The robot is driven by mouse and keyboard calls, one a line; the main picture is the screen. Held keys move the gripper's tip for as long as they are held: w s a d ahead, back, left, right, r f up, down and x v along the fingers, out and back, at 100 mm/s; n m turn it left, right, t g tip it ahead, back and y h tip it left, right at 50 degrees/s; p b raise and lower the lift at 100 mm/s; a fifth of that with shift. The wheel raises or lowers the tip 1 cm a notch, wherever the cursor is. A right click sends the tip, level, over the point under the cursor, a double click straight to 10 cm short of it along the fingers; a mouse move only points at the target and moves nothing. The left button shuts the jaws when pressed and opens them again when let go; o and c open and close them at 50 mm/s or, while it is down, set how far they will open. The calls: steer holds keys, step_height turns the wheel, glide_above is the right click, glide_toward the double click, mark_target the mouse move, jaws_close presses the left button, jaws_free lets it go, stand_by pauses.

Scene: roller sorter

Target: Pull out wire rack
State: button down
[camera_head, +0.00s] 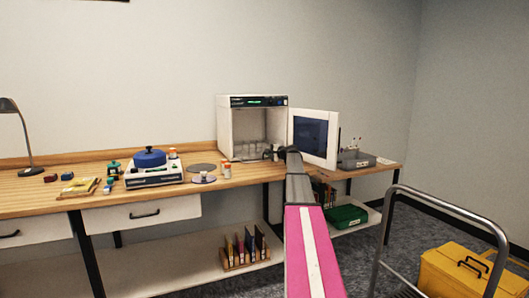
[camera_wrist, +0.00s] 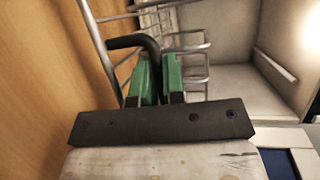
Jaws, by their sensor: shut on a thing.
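The wire rack (camera_wrist: 187,50) is made of thin silver bars and has a black curved handle (camera_wrist: 133,41). My gripper (camera_wrist: 157,64) has green fingers and is shut on this handle in the wrist view. Part of the handle is hidden between the fingers. Some rack bars show against the wooden tabletop, others against the pale cabinet interior. In the head view, the white cabinet (camera_head: 224,133) stands open on the bench, and my gripper (camera_head: 277,152) is at its front right. There my arm hides part of the opening, and the rack is too small to make out clearly.
The cabinet door (camera_head: 332,154) is swung open to the right, close beside my arm. A scale with a blue-topped item (camera_head: 150,160) and small objects stand left on the bench (camera_head: 230,184). A metal-railed cart (camera_head: 440,204) and yellow case (camera_head: 450,270) are at the right.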

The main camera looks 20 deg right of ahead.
steer(key=shift+s, duration=1.45)
steer(key=c, duration=1.3)
jaws_free()
steer(key=shift+o, duration=0.2)
steer(key=shift+d, duration=0.1)
steer(key=shift+s, duration=0.1)
steer(key=v, duration=1)
steer(key=shift+s, duration=0.25)
steer(key=shift+d+r, duration=0.1)
steer(key=shift+d, duration=0.05)
